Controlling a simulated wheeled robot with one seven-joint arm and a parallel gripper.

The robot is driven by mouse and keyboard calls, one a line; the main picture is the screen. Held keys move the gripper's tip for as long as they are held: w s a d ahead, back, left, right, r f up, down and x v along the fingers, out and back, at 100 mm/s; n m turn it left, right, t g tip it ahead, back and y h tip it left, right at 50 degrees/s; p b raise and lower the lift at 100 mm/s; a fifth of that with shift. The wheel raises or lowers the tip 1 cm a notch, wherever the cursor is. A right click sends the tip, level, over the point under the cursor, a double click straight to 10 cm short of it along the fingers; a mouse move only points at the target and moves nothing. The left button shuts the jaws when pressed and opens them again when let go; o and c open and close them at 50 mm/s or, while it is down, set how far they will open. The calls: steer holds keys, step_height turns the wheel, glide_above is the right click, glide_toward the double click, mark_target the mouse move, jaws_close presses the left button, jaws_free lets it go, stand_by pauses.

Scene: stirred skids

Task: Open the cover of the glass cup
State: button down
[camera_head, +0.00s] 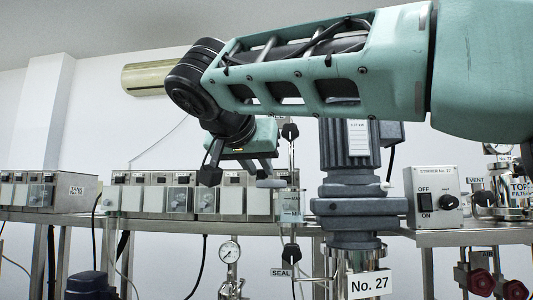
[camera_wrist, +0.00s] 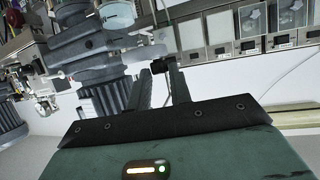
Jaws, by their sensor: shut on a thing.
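The glass cup (camera_head: 291,207) is a small clear cylinder on a thin vertical pipe, left of the big grey stirrer (camera_head: 348,150). My gripper (camera_head: 270,181) is at the cup's upper left in the head view, with its fingertips at the height of the cup's top.
A black-handled valve (camera_head: 290,131) is above the cup and another (camera_head: 291,253) is below, by the SEAL label. Control boxes (camera_head: 206,192) line the shelf to the left. A switch box (camera_head: 434,197) is right of the stirrer. A pressure gauge (camera_head: 229,251) is below left.

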steer(key=m+h+p, duration=0.1)
steer(key=a+m+g+h+p, duration=0.1)
steer(key=p, duration=0.1)
steer(key=shift+w+a+h, duration=0.15)
steer(key=shift+w+h, duration=0.25)
steer(key=shift+m, duration=0.3)
steer(key=c, duration=1.3)
jaws_free()
steer(key=shift+w, duration=0.1)
steer(key=shift+o, duration=0.2)
steer(key=v, duration=1.2)
